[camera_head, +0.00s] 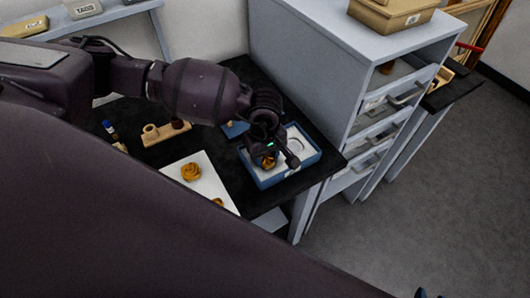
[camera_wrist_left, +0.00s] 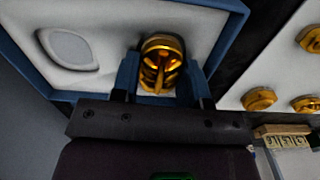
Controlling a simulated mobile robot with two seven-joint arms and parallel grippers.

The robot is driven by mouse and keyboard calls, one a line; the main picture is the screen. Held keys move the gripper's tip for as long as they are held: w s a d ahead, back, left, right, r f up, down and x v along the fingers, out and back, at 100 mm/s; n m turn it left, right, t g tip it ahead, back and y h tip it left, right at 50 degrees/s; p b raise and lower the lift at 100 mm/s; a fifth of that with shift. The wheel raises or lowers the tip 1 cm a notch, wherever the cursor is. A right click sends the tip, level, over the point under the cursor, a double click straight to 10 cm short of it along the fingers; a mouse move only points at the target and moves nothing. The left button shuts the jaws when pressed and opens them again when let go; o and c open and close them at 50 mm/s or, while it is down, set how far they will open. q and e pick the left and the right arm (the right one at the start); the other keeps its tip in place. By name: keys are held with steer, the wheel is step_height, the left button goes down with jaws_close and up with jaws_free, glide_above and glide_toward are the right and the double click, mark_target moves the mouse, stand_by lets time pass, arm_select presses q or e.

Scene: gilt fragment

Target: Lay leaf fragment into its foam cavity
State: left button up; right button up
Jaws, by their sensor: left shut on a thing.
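A blue tray (camera_head: 316,158) lined with white foam (camera_head: 302,139) stands near the right end of the black table. The foam has an outlined oval cavity (camera_wrist_left: 72,48), empty in the left wrist view. My left gripper (camera_head: 270,158) is over the near left part of the tray, pointing down. It is shut on a gold leaf fragment (camera_wrist_left: 161,62), which sits between the fingertips beside the oval cavity. I cannot tell whether the fragment touches the foam or what lies under it. My right gripper is not in view.
A white sheet (camera_head: 212,186) left of the tray bears gold ornaments, including a rosette (camera_head: 191,172). A wooden holder (camera_head: 165,131) stands behind it. A grey drawer cabinet (camera_head: 350,90) rises close to the tray's right side.

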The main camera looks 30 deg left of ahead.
arm_select(q)
steer(key=shift+f, duration=0.15)
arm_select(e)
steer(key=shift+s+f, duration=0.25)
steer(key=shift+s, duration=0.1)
arm_select(q)
steer(key=shift+f, duration=0.1)
steer(key=shift+s+f+b, duration=0.1)
steer(key=shift+b, duration=0.25)
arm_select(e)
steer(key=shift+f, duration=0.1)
